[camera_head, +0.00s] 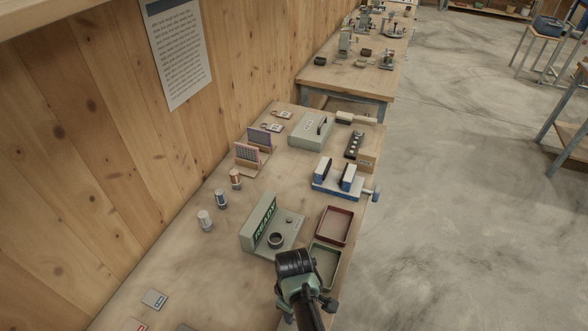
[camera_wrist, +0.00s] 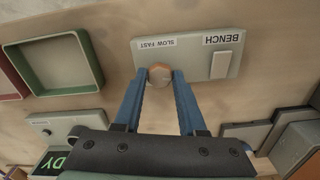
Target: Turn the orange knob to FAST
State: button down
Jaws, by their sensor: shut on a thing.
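The orange knob (camera_wrist: 159,77) shows in the wrist view at the edge of a grey-green panel (camera_wrist: 190,60). A label reading SLOW FAST (camera_wrist: 156,43) is on the panel above the knob, with SLOW at right and FAST at left, upside down in this view. My gripper (camera_wrist: 160,73) has its two blue fingers on either side of the knob, shut on it. Which word the knob points to cannot be told. In the head view my gripper (camera_head: 295,263) is at the bench's front edge; the knob and its panel are hidden there.
The panel also has a BENCH label (camera_wrist: 224,39) and a pale rocker (camera_wrist: 220,66). A green tray (camera_head: 338,254), a red tray (camera_head: 349,225) and a READY box (camera_head: 290,232) stand close by. Bare bench top (camera_head: 160,265) lies to the left.

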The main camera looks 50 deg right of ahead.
jog(key=shift+n, duration=0.7)
jog(key=shift+w, duration=0.1)
jog(key=shift+c, duration=2.4)
grip_release()
jog(key=shift+r, duration=0.15)
notch_tip(320, 180, up, 13)
jog(key=b, duration=0.1)
